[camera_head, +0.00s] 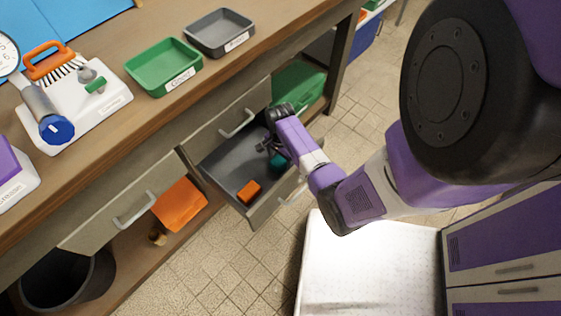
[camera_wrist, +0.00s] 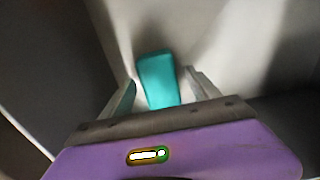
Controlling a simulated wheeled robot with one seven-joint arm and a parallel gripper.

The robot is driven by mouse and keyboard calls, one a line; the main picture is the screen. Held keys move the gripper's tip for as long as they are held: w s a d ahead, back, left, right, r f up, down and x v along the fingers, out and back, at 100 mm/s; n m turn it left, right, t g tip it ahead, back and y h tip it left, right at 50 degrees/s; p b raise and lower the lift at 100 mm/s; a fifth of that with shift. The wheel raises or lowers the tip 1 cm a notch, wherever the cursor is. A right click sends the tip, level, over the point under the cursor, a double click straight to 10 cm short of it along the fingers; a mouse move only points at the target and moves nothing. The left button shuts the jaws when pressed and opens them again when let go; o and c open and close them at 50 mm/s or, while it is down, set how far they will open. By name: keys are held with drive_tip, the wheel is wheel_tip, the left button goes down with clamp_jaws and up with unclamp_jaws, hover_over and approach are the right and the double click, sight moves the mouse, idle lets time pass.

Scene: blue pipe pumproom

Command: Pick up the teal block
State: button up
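The teal block (camera_wrist: 158,80) lies in an open drawer (camera_head: 222,172) of the workbench. In the head view the teal block (camera_head: 277,161) shows just beside my gripper (camera_head: 268,145), which reaches down into the drawer. In the wrist view my gripper (camera_wrist: 160,92) has its two fingers apart, one on each side of the block's near end. A gap shows on the right side; on the left the finger is close to the block, and I cannot tell whether it touches.
An orange block (camera_head: 249,191) lies in the same drawer. A green tray (camera_head: 163,68) and a grey tray (camera_head: 220,33) stand on the bench top. An orange sheet-like thing (camera_head: 180,205) and a dark bin (camera_head: 66,278) are below the bench. The drawer walls surround my gripper closely.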

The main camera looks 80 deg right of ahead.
clamp_jaws()
drive_tip(key=shift+r, duration=0.1)
